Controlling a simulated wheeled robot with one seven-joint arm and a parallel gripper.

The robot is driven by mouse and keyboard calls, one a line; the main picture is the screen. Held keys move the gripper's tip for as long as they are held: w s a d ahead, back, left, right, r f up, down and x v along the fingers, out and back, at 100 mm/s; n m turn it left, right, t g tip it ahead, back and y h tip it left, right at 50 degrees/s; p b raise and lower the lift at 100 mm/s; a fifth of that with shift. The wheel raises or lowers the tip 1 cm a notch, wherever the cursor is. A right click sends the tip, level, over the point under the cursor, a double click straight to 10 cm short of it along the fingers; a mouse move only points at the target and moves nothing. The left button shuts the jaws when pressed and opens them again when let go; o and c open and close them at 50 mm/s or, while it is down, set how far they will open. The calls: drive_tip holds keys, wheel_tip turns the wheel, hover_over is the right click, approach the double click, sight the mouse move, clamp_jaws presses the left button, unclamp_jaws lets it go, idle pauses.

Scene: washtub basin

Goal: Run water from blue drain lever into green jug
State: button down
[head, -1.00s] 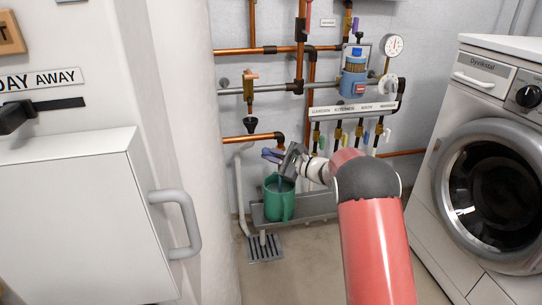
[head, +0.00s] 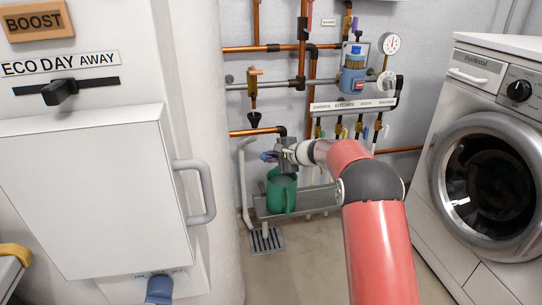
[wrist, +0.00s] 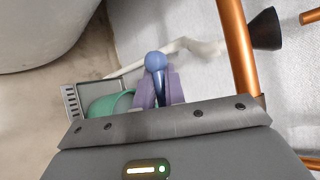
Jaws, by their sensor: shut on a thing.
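The green jug (head: 281,192) stands upright on the grey tray (head: 322,200) below the copper pipes; its rim shows in the wrist view (wrist: 106,106). My gripper (head: 270,156) is just above the jug by the wall. In the wrist view its purple fingers (wrist: 158,90) are shut on the blue drain lever (wrist: 155,62), whose round blue end sticks out past them. In the head view the lever is mostly hidden by the gripper. I cannot make out a water stream or the level inside the jug.
A floor grate (head: 265,240) lies in front of the tray. A black funnel (head: 254,118) hangs on the pipes above left. A white box with a grey handle (head: 202,192) stands left, and a washing machine (head: 490,160) right. The floor between is clear.

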drive_tip(key=shift+s+a+f, duration=0.1)
drive_tip(key=shift+a+f, duration=0.1)
drive_tip(key=shift+a, duration=0.05)
idle(0.4)
drive_tip(key=c, duration=1.5)
unclamp_jaws()
drive_tip(key=shift+d+r, duration=0.1)
drive_tip(key=shift+d, duration=0.1)
drive_tip(key=v, duration=0.7)
drive_tip(key=shift+s+r, duration=0.2)
